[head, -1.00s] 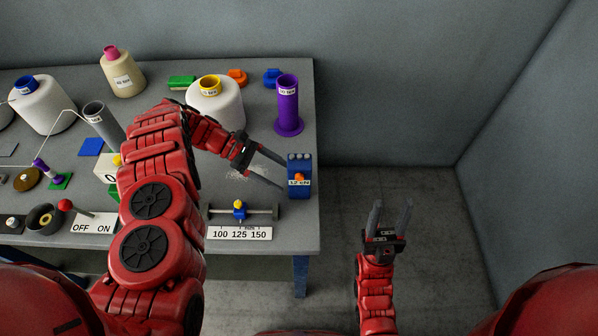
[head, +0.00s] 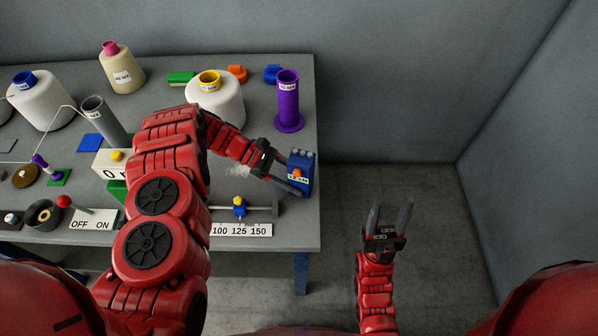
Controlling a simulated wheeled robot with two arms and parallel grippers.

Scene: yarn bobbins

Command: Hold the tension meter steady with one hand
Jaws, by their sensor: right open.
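The tension meter (head: 304,165) is the small blue block with an orange part and a "cN" label near the table's right edge. It sits slightly turned. My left gripper (head: 291,176) reaches it from the left, with one finger at its far side and one at its near side, and appears shut on it. The fingertips are partly hidden against the block. My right gripper (head: 390,210) is open and empty, off the table to the right, above the floor.
A purple tube (head: 288,103) stands behind the meter, and a white bobbin (head: 218,108) stands to its left. A slider with a blue knob (head: 239,206) and a number plate (head: 242,230) lie in front. The floor right of the table is clear.

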